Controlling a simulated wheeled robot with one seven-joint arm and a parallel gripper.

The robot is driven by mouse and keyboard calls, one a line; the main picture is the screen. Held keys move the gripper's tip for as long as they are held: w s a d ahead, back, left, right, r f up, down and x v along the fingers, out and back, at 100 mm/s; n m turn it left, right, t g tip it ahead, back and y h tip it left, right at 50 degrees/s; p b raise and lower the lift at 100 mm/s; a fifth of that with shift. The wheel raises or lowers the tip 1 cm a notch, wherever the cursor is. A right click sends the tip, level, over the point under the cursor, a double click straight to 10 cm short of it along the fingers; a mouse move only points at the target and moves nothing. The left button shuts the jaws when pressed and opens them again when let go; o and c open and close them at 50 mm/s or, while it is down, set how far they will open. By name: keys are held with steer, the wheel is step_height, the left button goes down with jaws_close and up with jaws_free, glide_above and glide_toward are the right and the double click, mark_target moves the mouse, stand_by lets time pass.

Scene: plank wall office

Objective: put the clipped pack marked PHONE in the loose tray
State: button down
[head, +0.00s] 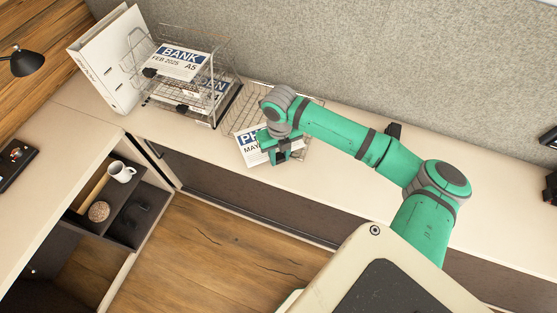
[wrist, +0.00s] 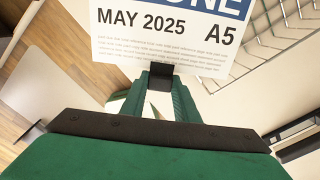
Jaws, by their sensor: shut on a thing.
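The clipped pack marked PHONE (head: 247,144) is a white sheet pack with a blue heading band, partly hidden by my arm in the head view. In the wrist view the pack (wrist: 160,43) shows "MAY 2025" and "A5", with a black clip at its near edge. My gripper (wrist: 160,80) is shut on the pack at the clip; it also shows in the head view (head: 281,156). The loose tray (head: 236,110) is a wire tray on the desk, just behind the pack. Its wires also show at the upper right of the wrist view (wrist: 275,45). I cannot tell whether the pack touches the tray.
A wire tray stack (head: 217,75) left of the loose tray holds a pack marked BANK (head: 180,62) and another below. A white binder (head: 112,62) stands at its left. A white mug (head: 122,172) sits in the low shelf. The desk to the right is mostly clear.

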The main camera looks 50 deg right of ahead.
steer(key=shift+w+d+f, duration=0.1)
steer(key=shift+w+f, duration=0.2)
steer(key=shift+f, duration=0.25)
steer(key=shift+w+f, duration=0.1)
steer(key=shift+f, duration=1.25)
steer(key=c, duration=1.4)
jaws_free()
steer(key=shift+f, duration=0.1)
steer(key=shift+s, duration=0.2)
step_height(320, 180, up, 12)
steer(key=shift+r, duration=0.15)
steer(key=shift+w, duration=0.15)
